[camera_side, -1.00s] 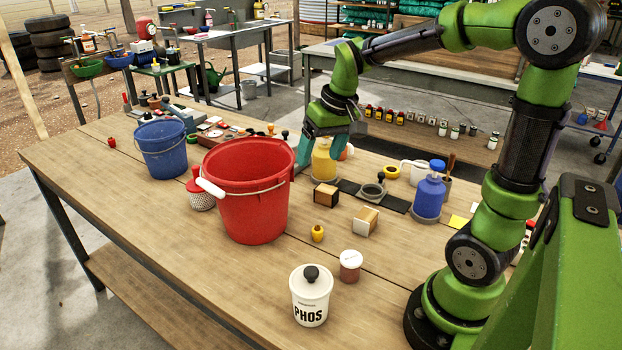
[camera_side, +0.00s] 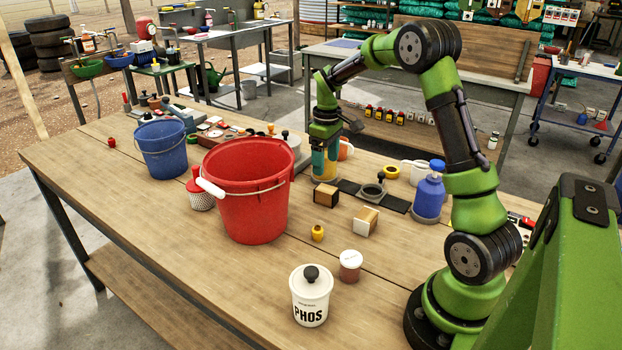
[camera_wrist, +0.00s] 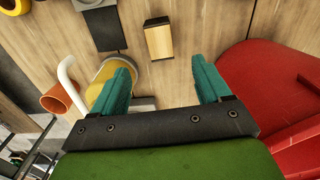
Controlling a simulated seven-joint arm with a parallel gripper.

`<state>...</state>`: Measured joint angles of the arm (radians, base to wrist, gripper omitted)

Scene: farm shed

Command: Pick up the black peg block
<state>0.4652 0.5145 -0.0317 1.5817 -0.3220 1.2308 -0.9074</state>
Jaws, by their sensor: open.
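A small wooden block with a black side (camera_side: 326,194) lies on the table right of the red bucket; it is the likeliest match for the black peg block. In the wrist view the same block (camera_wrist: 158,40) shows a pale wood face and a dark end, beyond the fingertips and between their lines. My gripper (camera_side: 325,160) points down behind the block, close to the yellow container (camera_side: 325,175). The wrist view shows my gripper's teal fingers (camera_wrist: 165,82) apart, with no block between them. The yellow container (camera_wrist: 104,75) is beside the left finger.
The red bucket (camera_side: 245,205) stands close on the right in the wrist view (camera_wrist: 265,85). A black strip (camera_side: 394,203), a wood-and-white block (camera_side: 366,221) and a blue bottle (camera_side: 429,193) are nearby. The front left of the table is clear.

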